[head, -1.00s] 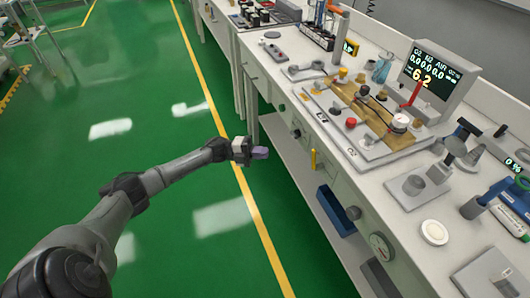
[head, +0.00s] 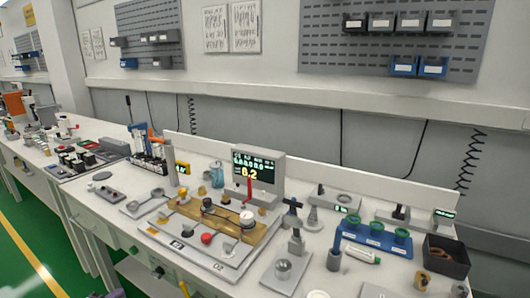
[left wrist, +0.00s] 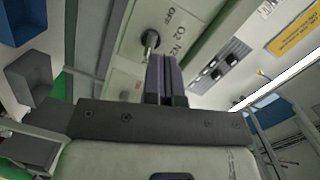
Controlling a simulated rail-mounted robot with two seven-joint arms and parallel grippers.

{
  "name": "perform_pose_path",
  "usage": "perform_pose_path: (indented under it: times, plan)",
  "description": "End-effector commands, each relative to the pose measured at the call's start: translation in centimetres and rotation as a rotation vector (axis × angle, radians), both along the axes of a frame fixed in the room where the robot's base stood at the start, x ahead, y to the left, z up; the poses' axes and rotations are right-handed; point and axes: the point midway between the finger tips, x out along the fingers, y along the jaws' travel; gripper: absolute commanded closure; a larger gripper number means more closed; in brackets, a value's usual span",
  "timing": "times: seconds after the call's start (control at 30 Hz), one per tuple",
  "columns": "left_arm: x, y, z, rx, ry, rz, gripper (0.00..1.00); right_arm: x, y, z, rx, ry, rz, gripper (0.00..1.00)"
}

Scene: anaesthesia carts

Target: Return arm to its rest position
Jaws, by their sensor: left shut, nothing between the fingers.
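My left gripper (left wrist: 166,78) shows in the left wrist view as two dark purple-grey fingers pressed together, shut with nothing between them. Behind the fingers is a pale panel with a black knob (left wrist: 150,39) and the lettering "OFF" and "O2". In the head view only a purple tip of the left gripper (head: 115,294) shows at the bottom edge, low beside the bench front. The rest of my left arm is out of the head view. My right gripper is in neither view.
A long white bench (head: 110,214) runs across the head view. Green floor (head: 20,262) is open at lower left.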

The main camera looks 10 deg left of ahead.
Motion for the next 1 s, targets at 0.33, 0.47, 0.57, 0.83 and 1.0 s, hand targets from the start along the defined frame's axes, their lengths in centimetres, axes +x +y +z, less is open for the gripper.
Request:
perform_pose_path:
  times: [0.33,0.47,0.57,0.83,1.0]
  plan:
    - [0.7,0.4,3.2,-0.097,0.129,0.527,1.00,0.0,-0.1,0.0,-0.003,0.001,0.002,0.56]
    - [-0.7,-2.4,4.1,-0.186,0.200,0.678,1.00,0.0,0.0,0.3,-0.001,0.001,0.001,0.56]
    - [-3.0,-5.8,4.3,-0.263,0.291,0.769,1.00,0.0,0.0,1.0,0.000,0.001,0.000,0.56]
    - [-15.1,-19.5,5.2,-0.500,0.657,0.853,1.00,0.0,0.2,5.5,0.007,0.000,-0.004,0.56]
    - [-22.6,-26.9,8.1,-0.686,0.800,0.756,1.00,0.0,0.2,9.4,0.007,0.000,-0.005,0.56]
